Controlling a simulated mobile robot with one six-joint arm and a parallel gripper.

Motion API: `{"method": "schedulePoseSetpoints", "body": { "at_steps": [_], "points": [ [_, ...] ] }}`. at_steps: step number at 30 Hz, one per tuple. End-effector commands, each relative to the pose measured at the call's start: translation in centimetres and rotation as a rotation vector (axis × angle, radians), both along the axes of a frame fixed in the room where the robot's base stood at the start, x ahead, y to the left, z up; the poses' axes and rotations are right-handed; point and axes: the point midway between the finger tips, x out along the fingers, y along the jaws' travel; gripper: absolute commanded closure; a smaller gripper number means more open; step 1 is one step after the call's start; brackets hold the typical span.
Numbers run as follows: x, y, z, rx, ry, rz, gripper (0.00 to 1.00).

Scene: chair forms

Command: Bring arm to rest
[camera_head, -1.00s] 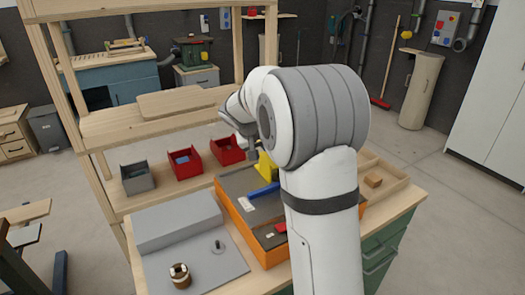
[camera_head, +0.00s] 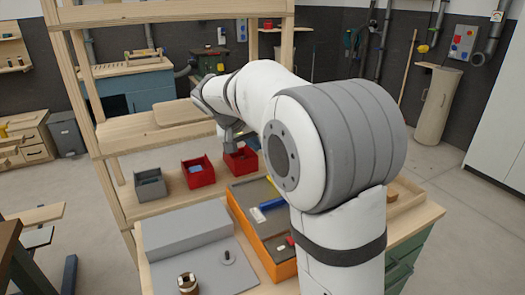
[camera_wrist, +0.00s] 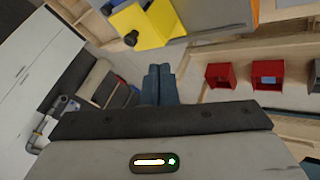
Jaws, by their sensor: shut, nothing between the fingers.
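My white and grey arm rises over the right side of the workbench in the head view, its forearm reaching left. My gripper (camera_head: 230,140) hangs at its end, above and in front of the red bins. In the wrist view its two dark fingers (camera_wrist: 158,82) are together with nothing between them. The gripper is apart from the bench and the objects on it.
A wooden shelf (camera_head: 170,15) frames the bench's back. Below are two red bins (camera_head: 198,174) (camera_head: 240,160) and a grey bin (camera_head: 150,186). An orange tray (camera_head: 258,243) holds tools; a grey fixture (camera_head: 190,227) stands left. A yellow object (camera_wrist: 150,25) shows near the fingers in the wrist view.

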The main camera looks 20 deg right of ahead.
Motion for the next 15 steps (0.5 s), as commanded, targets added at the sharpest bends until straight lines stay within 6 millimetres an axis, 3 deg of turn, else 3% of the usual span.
{"method": "schedulePoseSetpoints", "body": {
  "at_steps": [4,7,15],
  "points": [
    [-1.4,0.1,0.6,0.017,0.016,0.011,1.00],
    [-4.4,-0.3,0.5,0.060,0.053,0.036,1.00],
    [-18.0,-0.4,-2.0,0.276,0.169,0.166,1.00]
  ]
}}
